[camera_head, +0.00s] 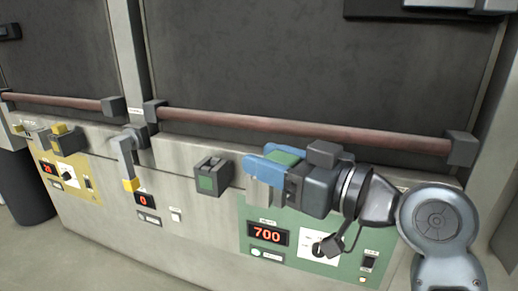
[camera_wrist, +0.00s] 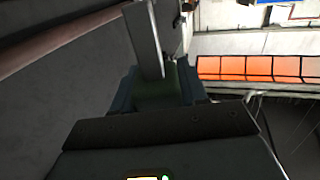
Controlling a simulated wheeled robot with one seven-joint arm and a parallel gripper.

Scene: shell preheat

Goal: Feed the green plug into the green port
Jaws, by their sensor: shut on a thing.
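My gripper (camera_head: 272,162), with blue fingers, is shut on the green plug (camera_head: 286,157). The plug's green top shows between the fingers in the head view, and its dark green body (camera_wrist: 158,92) shows between them in the wrist view. The green port (camera_head: 207,181) is a dark grey block with a green square face on the front of the machine. My gripper is to the right of the port, with a visible gap between them. The port cannot be made out clearly in the wrist view, and the plug's far end is partly hidden.
A reddish rail (camera_head: 290,125) runs above the ledge. A green panel (camera_head: 312,262) showing 700 is below my gripper. Left of the port are a grey lever (camera_head: 126,158) with a yellow end and a yellow panel (camera_head: 72,184) with a yellow-topped plug (camera_head: 65,140).

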